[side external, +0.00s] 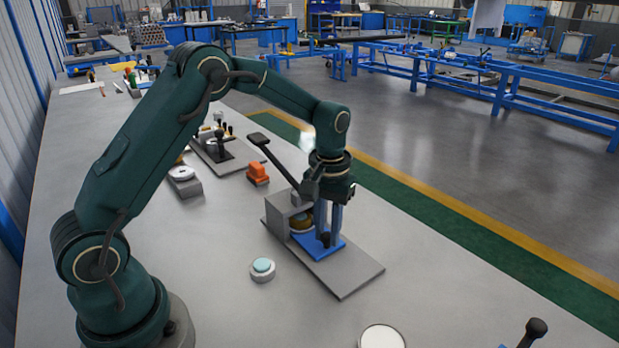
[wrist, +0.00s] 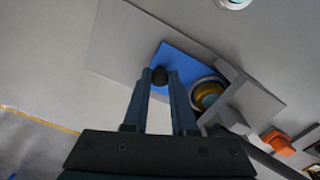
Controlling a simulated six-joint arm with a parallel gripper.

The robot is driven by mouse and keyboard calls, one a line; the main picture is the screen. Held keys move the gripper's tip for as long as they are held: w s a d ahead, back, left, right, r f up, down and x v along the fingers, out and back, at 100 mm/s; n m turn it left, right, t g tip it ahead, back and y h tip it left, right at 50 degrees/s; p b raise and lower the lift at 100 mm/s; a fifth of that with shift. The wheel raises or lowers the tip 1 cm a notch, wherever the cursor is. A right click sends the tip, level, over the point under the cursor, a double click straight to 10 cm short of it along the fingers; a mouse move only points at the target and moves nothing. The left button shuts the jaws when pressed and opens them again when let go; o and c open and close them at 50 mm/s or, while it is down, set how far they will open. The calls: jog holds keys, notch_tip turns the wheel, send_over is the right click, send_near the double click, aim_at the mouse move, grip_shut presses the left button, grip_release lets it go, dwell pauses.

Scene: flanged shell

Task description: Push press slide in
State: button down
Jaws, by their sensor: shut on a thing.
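The press has a grey base plate (side external: 350,272) and a grey block (side external: 283,212), with a long black lever (side external: 272,160) slanting up to the left. A blue slide (side external: 331,251) lies on the base plate in front of the block; it also shows in the wrist view (wrist: 178,58). A brass-coloured round part (side external: 300,223) sits at the slide's inner end, partly under the block; the wrist view shows it in a pale ring (wrist: 207,95). My gripper (side external: 326,238) points down and is shut on the slide's black knob (wrist: 159,75).
A round button with a pale blue top (side external: 263,266) stands left of the press. An orange block (side external: 257,173) and a grey unit with a white disc (side external: 183,177) stand behind. A white-topped round object (side external: 382,337) is at the front edge.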

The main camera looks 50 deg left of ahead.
jog(key=shift+a, duration=1.25)
jog(key=c, duration=0.7)
grip_release()
jog(key=shift+r, duration=0.15)
jog(key=shift+r, duration=2.5)
